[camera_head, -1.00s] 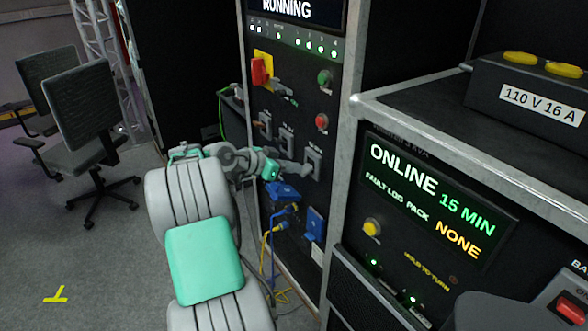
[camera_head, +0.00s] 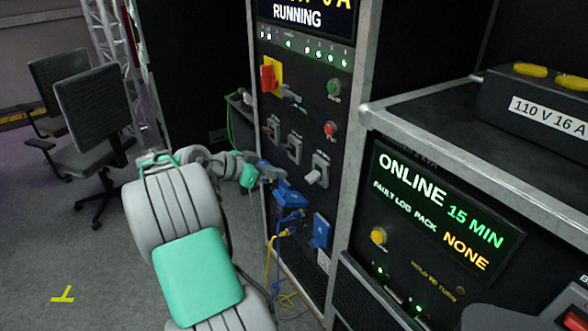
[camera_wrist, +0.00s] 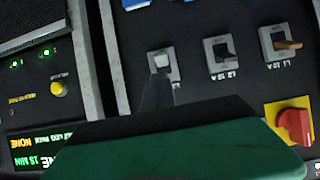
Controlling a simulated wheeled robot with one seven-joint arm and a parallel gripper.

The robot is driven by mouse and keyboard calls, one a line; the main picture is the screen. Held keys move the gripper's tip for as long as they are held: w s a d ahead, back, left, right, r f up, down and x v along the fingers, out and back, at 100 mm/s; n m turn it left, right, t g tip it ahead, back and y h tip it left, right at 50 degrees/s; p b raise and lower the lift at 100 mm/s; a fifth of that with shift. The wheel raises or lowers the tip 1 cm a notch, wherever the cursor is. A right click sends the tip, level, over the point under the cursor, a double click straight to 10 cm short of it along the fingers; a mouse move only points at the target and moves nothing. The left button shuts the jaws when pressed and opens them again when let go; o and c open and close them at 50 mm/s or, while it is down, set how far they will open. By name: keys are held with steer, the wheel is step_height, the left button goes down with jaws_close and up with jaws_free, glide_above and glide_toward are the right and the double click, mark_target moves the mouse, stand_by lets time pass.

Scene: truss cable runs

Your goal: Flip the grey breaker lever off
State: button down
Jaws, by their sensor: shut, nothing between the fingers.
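The grey breaker lever (camera_head: 314,176) is the rightmost of a row of three on the dark panel. Its light grey handle is tilted downward in the head view. In the wrist view, which is upside down, the lever (camera_wrist: 162,62) is just beyond my fingertips. My gripper (camera_head: 283,173) is shut and empty, left of the lever and apart from it in the head view. Its dark fingers (camera_wrist: 157,88) overlap the lower edge of the lever's plate in the wrist view; contact cannot be told there.
Two other breakers, one with a dark lever (camera_wrist: 224,52) and one with a brown lever (camera_wrist: 287,45), stand beside it. A red rotary switch (camera_head: 268,76) is above. Blue connectors (camera_head: 290,195) with cables are close below my gripper. A metal cabinet edge (camera_head: 362,150) stands to the right.

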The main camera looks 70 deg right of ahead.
steer(key=shift+w+a+f, duration=0.1)
steer(key=shift+w+a, duration=0.35)
steer(key=shift+a, duration=0.2)
steer(key=shift+w+a+f, duration=0.1)
steer(key=shift+w+a, duration=0.35)
steer(key=shift+a, duration=0.15)
